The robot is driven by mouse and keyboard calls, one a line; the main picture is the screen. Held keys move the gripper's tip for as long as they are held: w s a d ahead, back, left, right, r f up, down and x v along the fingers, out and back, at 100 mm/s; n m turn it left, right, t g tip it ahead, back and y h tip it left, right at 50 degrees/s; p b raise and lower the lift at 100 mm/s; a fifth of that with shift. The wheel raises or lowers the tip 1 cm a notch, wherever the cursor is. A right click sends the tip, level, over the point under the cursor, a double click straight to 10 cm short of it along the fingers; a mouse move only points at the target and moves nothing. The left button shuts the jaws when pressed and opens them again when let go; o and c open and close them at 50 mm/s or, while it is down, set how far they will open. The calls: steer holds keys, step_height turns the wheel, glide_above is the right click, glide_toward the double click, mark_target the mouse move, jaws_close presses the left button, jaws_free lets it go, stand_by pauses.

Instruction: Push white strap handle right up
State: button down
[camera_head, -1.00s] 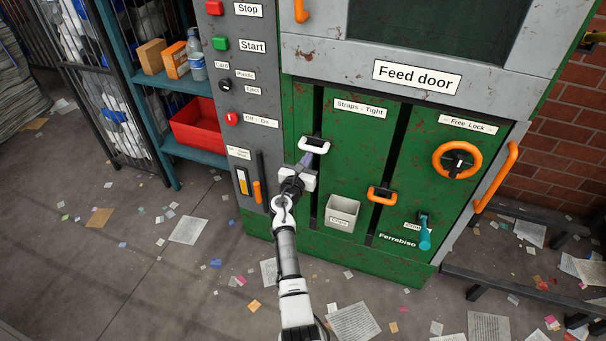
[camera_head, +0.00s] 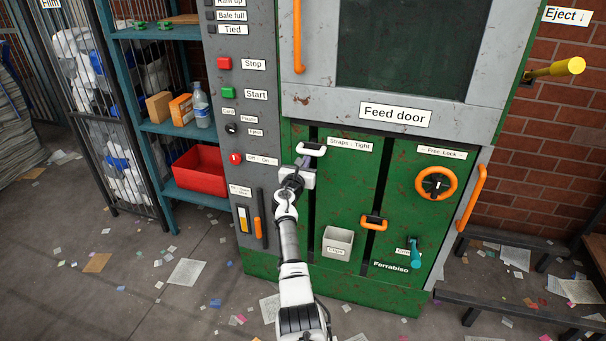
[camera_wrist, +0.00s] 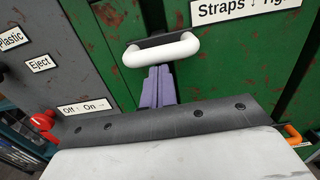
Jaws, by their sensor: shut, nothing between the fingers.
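The white strap handle (camera_head: 311,149) sits near the top of the left dark slot in the green panel, just left of the "Straps : Tight" label (camera_head: 350,144). The wrist view shows the handle (camera_wrist: 160,50) as a rounded white bar on a dark mount. My gripper (camera_head: 307,162) is directly below it with its purple fingers shut and empty. In the wrist view the fingertips (camera_wrist: 157,75) meet the underside of the bar and seem to touch it. The lower part of the fingers is hidden by my gripper's body.
An orange handle (camera_head: 374,221) sits low in the slot to the right. Left is the grey control strip with a red knob (camera_head: 235,158). An orange wheel (camera_head: 436,184) is further right.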

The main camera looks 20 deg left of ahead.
steer(key=shift+w+r, duration=0.15)
steer(key=shift+r, duration=0.35)
step_height(320, 180, down, 5)
steer(key=s+b, duration=0.1)
steer(key=b, duration=0.2)
steer(key=s+p, duration=0.2)
steer(key=s, duration=0.8)
steer(key=shift+a+p, duration=0.2)
steer(key=shift+p, duration=0.2)
